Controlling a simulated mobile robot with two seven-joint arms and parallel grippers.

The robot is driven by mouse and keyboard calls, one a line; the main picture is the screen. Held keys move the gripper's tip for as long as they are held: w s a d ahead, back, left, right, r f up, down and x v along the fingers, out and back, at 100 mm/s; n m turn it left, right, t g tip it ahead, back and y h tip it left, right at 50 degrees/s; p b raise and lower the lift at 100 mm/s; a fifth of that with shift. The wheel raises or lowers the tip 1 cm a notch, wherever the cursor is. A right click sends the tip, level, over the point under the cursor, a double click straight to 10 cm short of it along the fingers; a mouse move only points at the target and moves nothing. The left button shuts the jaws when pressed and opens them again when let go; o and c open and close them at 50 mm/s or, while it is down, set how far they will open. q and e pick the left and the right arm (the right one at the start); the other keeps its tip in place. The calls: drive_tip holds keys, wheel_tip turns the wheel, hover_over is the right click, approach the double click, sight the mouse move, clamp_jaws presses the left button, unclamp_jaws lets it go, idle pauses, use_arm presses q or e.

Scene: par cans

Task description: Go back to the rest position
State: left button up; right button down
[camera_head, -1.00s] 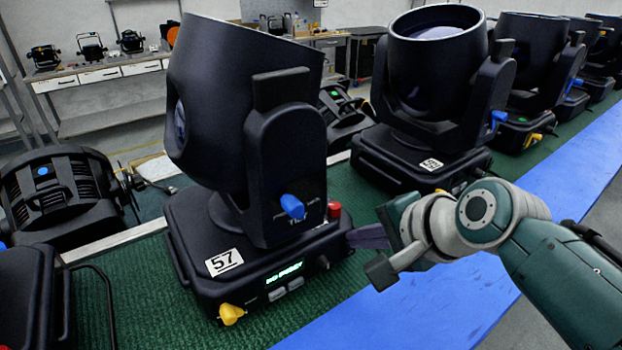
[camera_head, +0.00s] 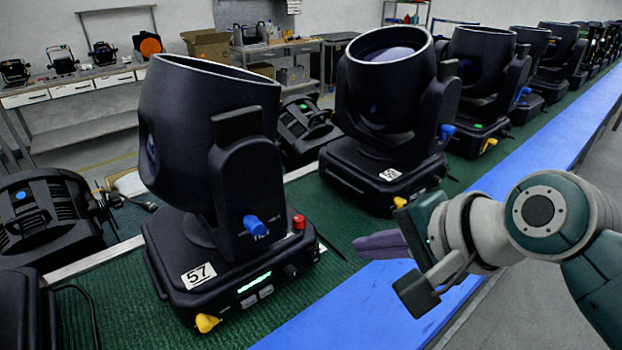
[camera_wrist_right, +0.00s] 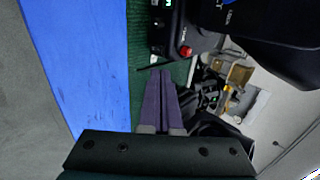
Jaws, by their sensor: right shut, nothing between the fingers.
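My right gripper (camera_head: 382,244) is at the right of the head view, with its purple fingers pointing left over the edge where the green mat meets the blue strip. The fingers lie together, shut and empty. They also show side by side in the right wrist view (camera_wrist_right: 161,98). The gripper is apart from the moving-head light labelled 57 (camera_head: 205,130), which stands to its left. That light has a blue knob (camera_head: 255,226), a red knob (camera_head: 299,222), a yellow knob (camera_head: 207,322) and a lit green display. My left gripper is not in view.
A row of similar lights, the nearest (camera_head: 385,110) behind my right gripper, runs back to the right on the green mat (camera_head: 110,270). The blue strip (camera_head: 340,315) along the front edge is clear. A shelf table (camera_head: 90,82) with lamps stands at the back left.

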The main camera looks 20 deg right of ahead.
drive_tip(key=shift+s+d+r, duration=0.15)
drive_tip(key=shift+s+r, duration=0.2)
drive_tip(key=shift+r, duration=0.15)
drive_tip(key=shift+s, duration=0.1)
drive_tip(key=s+n+g+h, duration=0.3)
drive_tip(key=s+n+g, duration=0.2)
drive_tip(key=s+n, duration=1.2)
drive_tip(key=s+r+m+p, duration=0.1)
drive_tip(key=s+r+p, duration=0.2)
drive_tip(key=r+p, duration=2.3)
drive_tip(key=shift+r, duration=0.65)
